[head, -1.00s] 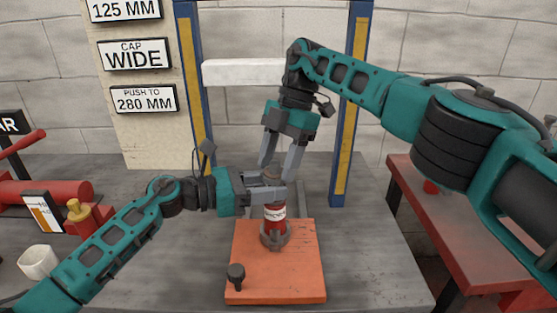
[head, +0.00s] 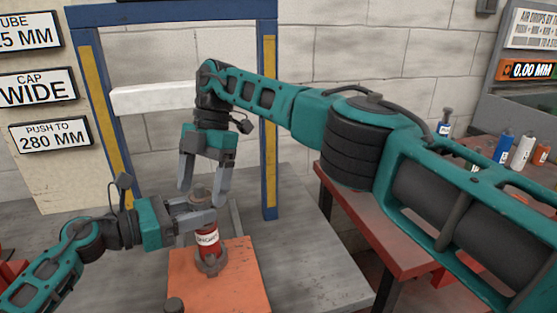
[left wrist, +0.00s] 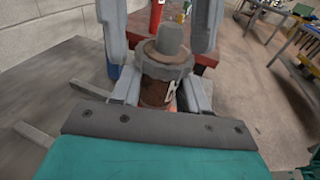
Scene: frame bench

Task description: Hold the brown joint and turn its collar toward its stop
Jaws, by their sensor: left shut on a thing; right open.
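The brown joint (head: 208,240) stands upright in a grey holder on an orange plate (head: 235,285); its head-view side looks red with a white label. My left gripper (head: 203,214) comes from the left and is shut on its upper body. In the left wrist view the brown body (left wrist: 155,92) sits between the left fingers. The grey collar (left wrist: 167,64) with a round stub on top is just above them. My right gripper (head: 203,196) points down, open, one finger on each side of the joint's top. I cannot tell whether they touch it. The stop is not clearly visible.
A blue and yellow frame (head: 270,130) with a white crossbar (head: 155,98) stands behind the joint. Signs hang at the left. A red bench (head: 345,215) with several bottles (head: 503,146) is at the right, under my right arm. The grey bench top right of the plate is clear.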

